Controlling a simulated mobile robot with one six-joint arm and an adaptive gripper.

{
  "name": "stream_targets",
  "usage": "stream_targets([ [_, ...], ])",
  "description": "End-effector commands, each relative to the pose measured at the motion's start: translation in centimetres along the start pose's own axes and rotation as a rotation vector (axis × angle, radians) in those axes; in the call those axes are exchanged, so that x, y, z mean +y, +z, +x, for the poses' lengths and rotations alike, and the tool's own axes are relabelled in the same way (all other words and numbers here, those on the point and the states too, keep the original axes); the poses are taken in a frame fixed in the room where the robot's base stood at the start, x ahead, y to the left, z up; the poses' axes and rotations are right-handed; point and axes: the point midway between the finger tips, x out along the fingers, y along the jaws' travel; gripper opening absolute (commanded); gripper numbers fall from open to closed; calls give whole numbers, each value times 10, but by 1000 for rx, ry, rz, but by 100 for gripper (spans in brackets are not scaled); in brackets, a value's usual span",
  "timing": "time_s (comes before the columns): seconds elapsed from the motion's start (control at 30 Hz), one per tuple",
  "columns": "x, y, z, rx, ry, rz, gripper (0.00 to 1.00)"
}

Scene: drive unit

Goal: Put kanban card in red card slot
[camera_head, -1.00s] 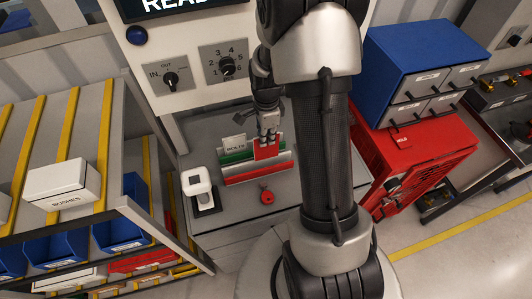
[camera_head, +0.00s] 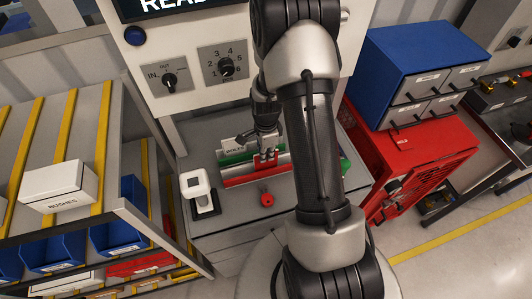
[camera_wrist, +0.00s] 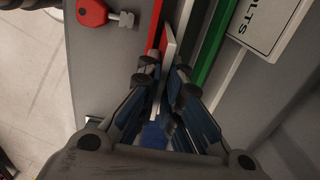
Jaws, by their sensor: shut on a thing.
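In the wrist view my gripper (camera_wrist: 165,72) pinches the card (camera_wrist: 168,45), seen nearly edge-on as a thin pale plate. The red card slot (camera_wrist: 155,28) runs along its left side. The card's lower edge is hidden, so I cannot tell how deep it sits in the slot. The green card slot (camera_head: 236,158) lies behind, with a white card marked BOLTS (camera_head: 235,147) in it.
A red knob or key (camera_head: 267,199) and a white device on a dark base (camera_head: 200,192) are in front of the slots. A control panel (camera_head: 195,70) rises behind. A shelf with a BUSHES box (camera_head: 58,187) is left; a red cabinet (camera_head: 420,165) is right.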

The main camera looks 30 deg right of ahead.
Motion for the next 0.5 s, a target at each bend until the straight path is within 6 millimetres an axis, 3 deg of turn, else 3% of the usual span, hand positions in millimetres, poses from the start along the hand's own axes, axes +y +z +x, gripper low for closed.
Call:
stream_targets([
  [0.33, 0, 0, 1, 0, 1, 0, 26],
  [0.5, 0, 0, 1, 0, 1, 0, 26],
])
